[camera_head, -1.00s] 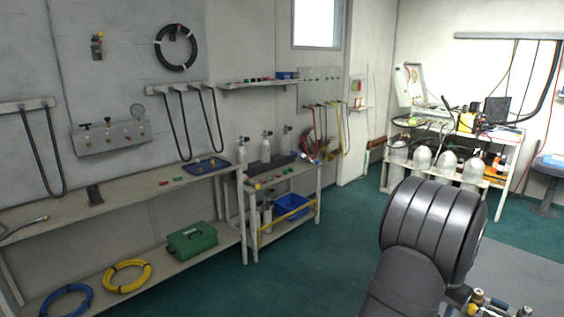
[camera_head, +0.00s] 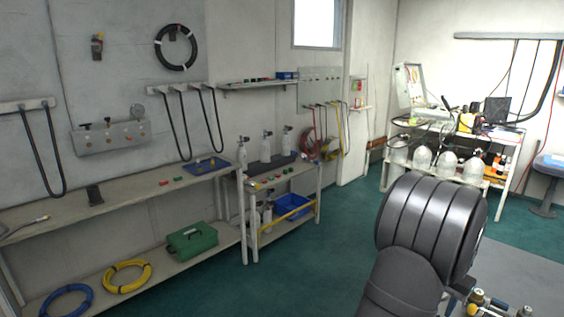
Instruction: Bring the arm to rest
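My arm shows at the lower right as a large dark grey ribbed joint (camera_head: 428,228) with a smooth link below it. It stands in front of the floor and part of the cylinder rack. My gripper cannot be made out; small brass and metal fittings show at the bottom right edge beside the arm, partly cut off by the frame. The air panel (camera_head: 112,137) with its gauge is on the left wall, far from the arm.
A long bench (camera_head: 130,201) runs along the left wall, with a green box (camera_head: 192,239) and coiled hoses on its lower shelf. A small cart (camera_head: 283,179) holds cylinders. A cluttered rack (camera_head: 398,177) stands at the back right. The green floor (camera_head: 300,262) between is clear.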

